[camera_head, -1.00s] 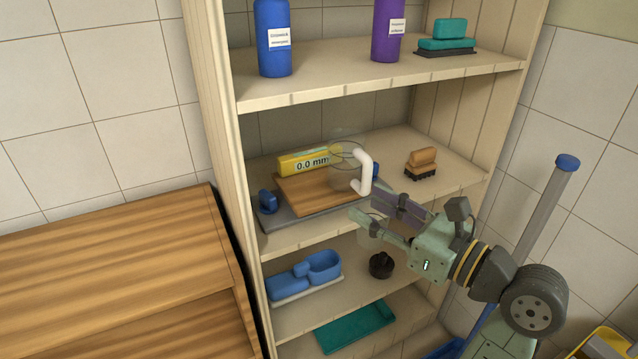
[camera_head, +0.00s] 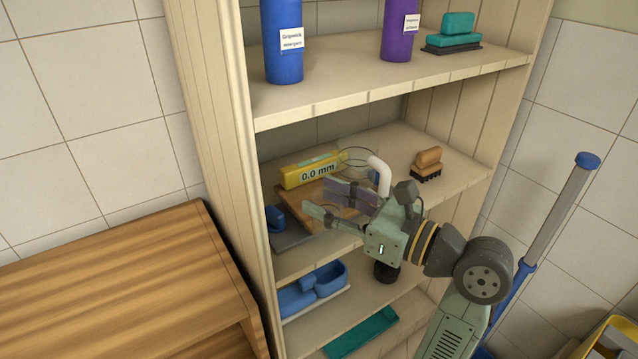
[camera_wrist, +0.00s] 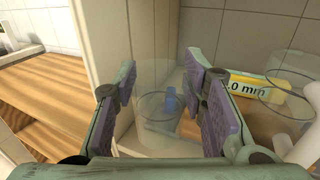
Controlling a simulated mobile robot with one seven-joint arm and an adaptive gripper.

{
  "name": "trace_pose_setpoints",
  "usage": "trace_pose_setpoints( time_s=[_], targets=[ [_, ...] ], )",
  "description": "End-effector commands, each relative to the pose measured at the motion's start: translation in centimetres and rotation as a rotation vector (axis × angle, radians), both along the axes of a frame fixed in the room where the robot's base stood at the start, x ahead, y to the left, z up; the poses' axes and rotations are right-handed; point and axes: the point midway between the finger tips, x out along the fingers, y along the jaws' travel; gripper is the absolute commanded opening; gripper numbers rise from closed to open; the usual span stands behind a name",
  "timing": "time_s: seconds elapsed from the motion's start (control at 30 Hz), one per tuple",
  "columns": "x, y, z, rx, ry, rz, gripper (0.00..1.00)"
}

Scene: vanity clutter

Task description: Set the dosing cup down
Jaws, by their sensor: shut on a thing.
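The dosing cup (camera_wrist: 152,118) is a clear, see-through cup between the two purple-padded fingers of my gripper (camera_wrist: 160,88) in the wrist view. My gripper is shut on it. In the head view my gripper (camera_head: 324,201) is at the front of the middle shelf (camera_head: 310,261), before the wooden board (camera_head: 297,203). The cup's outline is faint there, and its base is hard to see. I cannot tell whether it touches the shelf.
A clear mug with a white handle (camera_head: 379,176) stands right behind my gripper. The shelf unit's side panel (camera_head: 219,120) bounds the left.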

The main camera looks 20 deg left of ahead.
Motion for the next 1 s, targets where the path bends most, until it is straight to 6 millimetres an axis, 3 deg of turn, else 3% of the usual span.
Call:
trace_pose_setpoints(
  time_s=[0.2, 0.43, 0.63, 0.9, 1.0],
  targets=[
    [5.1, 3.2, -0.4, 0.0, 0.003, 0.003, 0.11],
    [9.4, 5.8, -0.8, -0.001, 0.0, 0.001, 0.11],
    [10.5, 6.4, -1.3, 0.0, 0.0, -0.001, 0.11],
    [10.4, 6.3, -4.5, 0.0, 0.003, -0.001, 0.11],
    [10.4, 6.3, -4.7, 0.0, -0.001, -0.001, 0.11]
  ],
)
